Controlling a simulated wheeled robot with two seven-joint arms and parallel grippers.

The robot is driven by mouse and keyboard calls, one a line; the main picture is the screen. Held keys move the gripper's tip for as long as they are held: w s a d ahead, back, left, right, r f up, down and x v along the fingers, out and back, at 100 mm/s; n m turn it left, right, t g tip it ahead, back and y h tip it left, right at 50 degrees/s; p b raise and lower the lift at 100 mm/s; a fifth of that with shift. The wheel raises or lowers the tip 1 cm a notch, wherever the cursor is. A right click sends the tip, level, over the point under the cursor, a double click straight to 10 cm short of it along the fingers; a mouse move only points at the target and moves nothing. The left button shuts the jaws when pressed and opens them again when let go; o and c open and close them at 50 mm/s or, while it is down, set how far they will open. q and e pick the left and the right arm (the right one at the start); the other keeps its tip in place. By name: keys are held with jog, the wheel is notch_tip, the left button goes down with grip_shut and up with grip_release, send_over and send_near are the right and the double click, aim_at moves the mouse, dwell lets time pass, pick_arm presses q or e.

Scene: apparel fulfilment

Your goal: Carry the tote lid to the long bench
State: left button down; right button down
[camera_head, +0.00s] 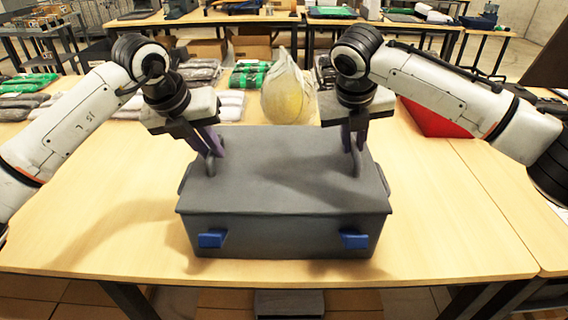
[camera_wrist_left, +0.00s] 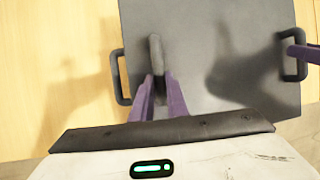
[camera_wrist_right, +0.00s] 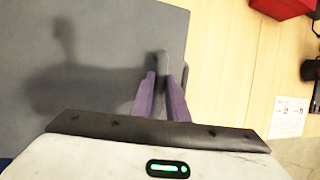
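The dark grey tote lid (camera_head: 285,185) lies flat on the grey tote (camera_head: 285,238), which stands on a wooden table and has two blue front clips. The lid has an upright handle near each end. My left gripper (camera_head: 212,145) is at the left handle; in the left wrist view its purple fingers (camera_wrist_left: 160,92) close around the handle (camera_wrist_left: 155,50). My right gripper (camera_head: 353,140) is at the right handle; in the right wrist view its fingers (camera_wrist_right: 161,92) close around that handle (camera_wrist_right: 162,62). The tote's inside is hidden.
Behind the tote stand a pale yellow wrapped item (camera_head: 288,92) and packed garments in green (camera_head: 250,74), grey and white. A red bin (camera_head: 432,118) is at the right, partly behind my right arm. More tables stand behind. The table is clear left and right of the tote.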

pick_arm(q)
jog(key=shift+r, duration=0.15)
pick_arm(e)
jog(key=shift+r, duration=0.15)
